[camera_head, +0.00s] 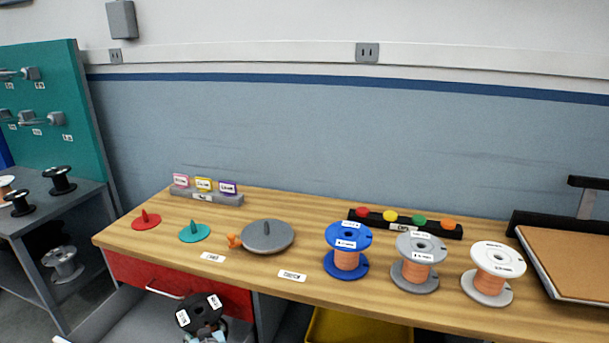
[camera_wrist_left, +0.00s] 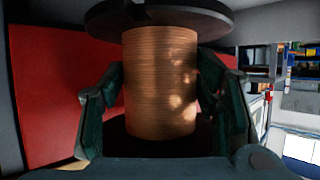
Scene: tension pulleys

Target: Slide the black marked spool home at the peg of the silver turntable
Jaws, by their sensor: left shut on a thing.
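The black marked spool (camera_head: 197,310) has white labels on its black flange and is at the lower left, in front of the bench and below its top. My left gripper (camera_head: 206,333) is shut on it, seen only in part at the bottom edge. In the left wrist view the gripper's fingers (camera_wrist_left: 158,95) stand on both sides of the spool's copper winding (camera_wrist_left: 160,82), under the black upper flange. The silver turntable (camera_head: 273,240) is a grey disc on the bench with a short peg (camera_head: 266,228) at its middle, bare. My right gripper is not in view.
Red (camera_head: 146,222) and teal (camera_head: 194,233) pegged discs lie left of the turntable, an orange knob (camera_head: 234,241) at its edge. Blue (camera_head: 347,262), grey (camera_head: 415,275) and white (camera_head: 487,287) spools stand right. A red drawer front (camera_head: 160,280) is near the held spool.

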